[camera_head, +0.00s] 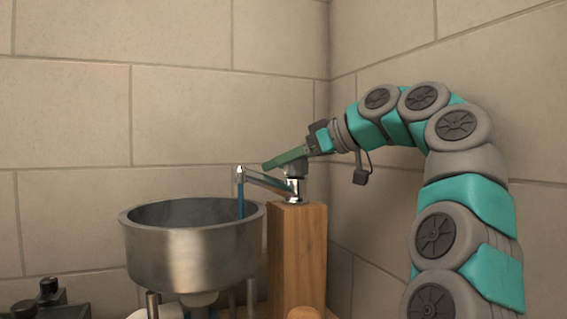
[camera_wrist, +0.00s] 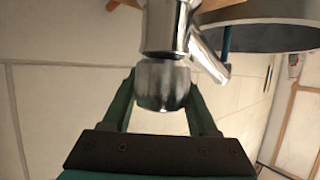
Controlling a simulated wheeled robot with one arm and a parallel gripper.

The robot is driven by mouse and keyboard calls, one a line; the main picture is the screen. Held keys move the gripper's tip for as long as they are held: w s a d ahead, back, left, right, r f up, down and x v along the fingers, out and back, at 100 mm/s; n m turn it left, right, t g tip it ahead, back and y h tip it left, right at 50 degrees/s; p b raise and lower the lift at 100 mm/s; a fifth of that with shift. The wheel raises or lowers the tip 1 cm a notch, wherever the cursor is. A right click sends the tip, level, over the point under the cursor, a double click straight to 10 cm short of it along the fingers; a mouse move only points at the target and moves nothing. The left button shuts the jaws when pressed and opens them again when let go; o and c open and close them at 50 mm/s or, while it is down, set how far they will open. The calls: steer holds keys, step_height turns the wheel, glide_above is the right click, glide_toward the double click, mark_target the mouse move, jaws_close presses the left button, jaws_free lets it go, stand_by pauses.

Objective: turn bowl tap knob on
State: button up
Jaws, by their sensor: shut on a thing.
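The bowl tap (camera_head: 294,190) stands on a wooden post, its chrome spout (camera_head: 262,180) reaching left over the steel bowl (camera_head: 190,255). A thin blue column (camera_head: 240,200), which looks like water, runs from the spout end down into the bowl. It also shows in the wrist view (camera_wrist: 227,38). My gripper (camera_head: 285,160) has its green fingers at the top of the tap. In the wrist view the grey, rounded tap knob (camera_wrist: 162,88) sits between the two fingers, and the gripper is shut on it. In the head view the fingers partly hide the knob.
The wooden post (camera_head: 297,255) stands right beside the bowl. Tiled walls (camera_head: 180,110) close off the back and right side, with the corner just behind the tap. Dark fittings (camera_head: 45,300) lie at the lower left. The space above the bowl is free.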

steer(key=o, duration=1.4)
steer(key=shift+m+t, duration=0.4)
steer(key=shift+h, duration=0.3)
